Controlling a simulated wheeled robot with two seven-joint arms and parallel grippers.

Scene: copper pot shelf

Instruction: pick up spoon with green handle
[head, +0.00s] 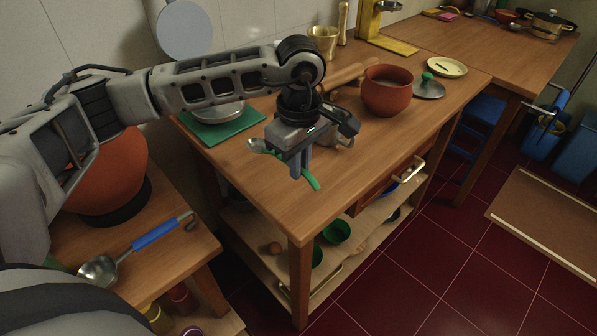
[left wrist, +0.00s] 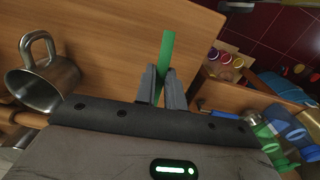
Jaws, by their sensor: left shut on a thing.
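The spoon with the green handle (head: 312,181) is at the front left part of the wooden table (head: 350,165). Its metal bowl (head: 256,145) shows to the left of my left gripper (head: 298,168). My left gripper points down and is shut on the green handle, which also shows between the fingers in the left wrist view (left wrist: 168,50). The middle of the spoon is hidden by the gripper. I cannot tell whether the spoon touches the tabletop. My right gripper is not in view.
A metal mug (left wrist: 45,80) stands close to the left gripper. A terracotta pot (head: 387,92) and a plate (head: 447,67) are farther right. A green mat (head: 222,134) lies behind. A ladle with a blue handle (head: 155,235) lies on the lower left table.

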